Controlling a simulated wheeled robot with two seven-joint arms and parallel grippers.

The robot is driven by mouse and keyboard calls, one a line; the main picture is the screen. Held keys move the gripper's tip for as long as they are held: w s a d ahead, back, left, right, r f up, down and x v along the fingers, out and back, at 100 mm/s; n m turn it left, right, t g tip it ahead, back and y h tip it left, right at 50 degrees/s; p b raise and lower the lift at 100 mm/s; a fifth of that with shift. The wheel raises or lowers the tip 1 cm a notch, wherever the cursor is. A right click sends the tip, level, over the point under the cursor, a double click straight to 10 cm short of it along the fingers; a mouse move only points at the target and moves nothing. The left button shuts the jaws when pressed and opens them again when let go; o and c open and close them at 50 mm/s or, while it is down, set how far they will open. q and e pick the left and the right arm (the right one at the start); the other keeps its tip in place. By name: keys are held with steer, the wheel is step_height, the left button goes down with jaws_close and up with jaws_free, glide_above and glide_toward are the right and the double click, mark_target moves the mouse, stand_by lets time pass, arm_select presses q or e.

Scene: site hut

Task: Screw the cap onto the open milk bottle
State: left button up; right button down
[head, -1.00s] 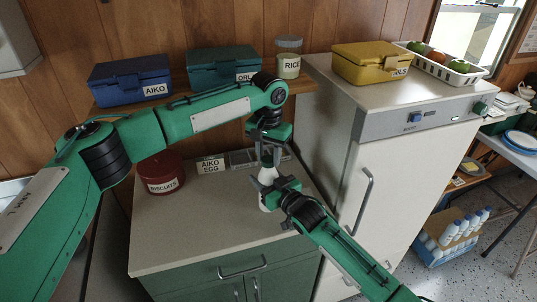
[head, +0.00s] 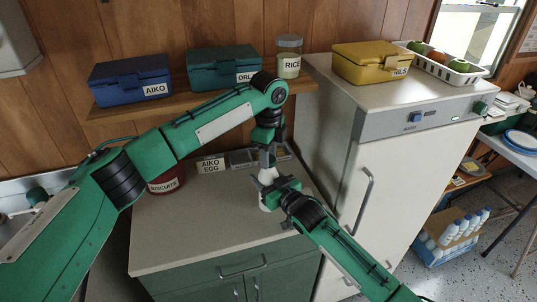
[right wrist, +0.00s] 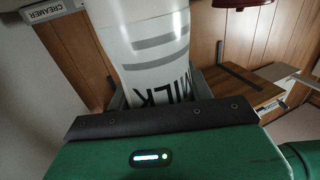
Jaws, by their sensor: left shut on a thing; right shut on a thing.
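The milk bottle (head: 267,206) stands on the counter, white and mostly hidden by my right gripper. My right gripper (head: 266,188) is shut around the bottle's body. In the right wrist view the bottle (right wrist: 150,50) shows its MILK lettering and grey bands, but its top is out of frame. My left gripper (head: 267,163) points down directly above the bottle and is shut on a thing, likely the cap. The jaws hide the cap and the bottle's mouth, so I cannot tell whether cap and neck touch.
A shelf above holds a blue box (head: 130,80), a teal box (head: 222,68) and a rice jar (head: 289,57). The front counter is clear.

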arm_select(q)
steer(key=shift+m, duration=0.3)
steer(key=o, duration=1)
steer(key=shift+c, duration=0.2)
steer(key=shift+r, duration=0.1)
steer(key=shift+r, duration=2.15)
steer(key=shift+c, duration=0.5)
